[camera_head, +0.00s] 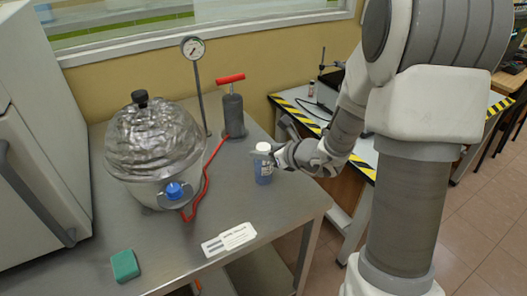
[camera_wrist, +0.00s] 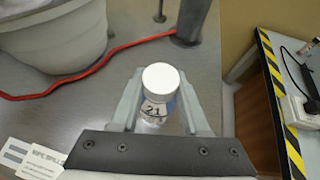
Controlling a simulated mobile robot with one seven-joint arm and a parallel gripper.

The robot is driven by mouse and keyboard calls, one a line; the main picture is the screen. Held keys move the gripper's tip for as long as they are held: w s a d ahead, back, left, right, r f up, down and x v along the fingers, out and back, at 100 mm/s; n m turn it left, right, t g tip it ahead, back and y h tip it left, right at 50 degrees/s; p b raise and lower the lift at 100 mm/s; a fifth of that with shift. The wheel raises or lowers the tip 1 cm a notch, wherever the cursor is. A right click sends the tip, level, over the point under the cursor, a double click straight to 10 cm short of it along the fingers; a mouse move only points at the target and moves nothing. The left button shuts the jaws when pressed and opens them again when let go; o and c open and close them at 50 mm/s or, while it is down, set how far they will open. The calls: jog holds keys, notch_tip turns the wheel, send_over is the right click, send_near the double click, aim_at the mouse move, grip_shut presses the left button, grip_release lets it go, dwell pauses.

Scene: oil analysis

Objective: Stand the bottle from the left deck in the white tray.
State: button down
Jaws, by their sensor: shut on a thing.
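The bottle (camera_head: 263,170) is clear blue with a white cap. It is upright at the right side of the steel table, and I cannot tell whether it touches the top. My gripper (camera_head: 268,156) reaches it from the right and is shut on it just below the cap. In the wrist view the white-capped bottle (camera_wrist: 160,92) is between the two grey fingers of my gripper (camera_wrist: 160,100), and its label shows "21". No white tray is clearly in view.
A silver domed vessel (camera_head: 154,140) with a blue knob stands on the steel table (camera_head: 150,240), joined by a red hose to a red-handled pump (camera_head: 232,110). A gauge (camera_head: 193,48) stands behind. A green block (camera_head: 125,265) and a label card (camera_head: 229,239) lie in front. A striped-edge bench (camera_head: 300,98) is at right.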

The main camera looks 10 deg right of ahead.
jog(key=shift+f, duration=0.15)
jog(key=c, duration=0.8)
grip_release()
jog(key=o, duration=0.4)
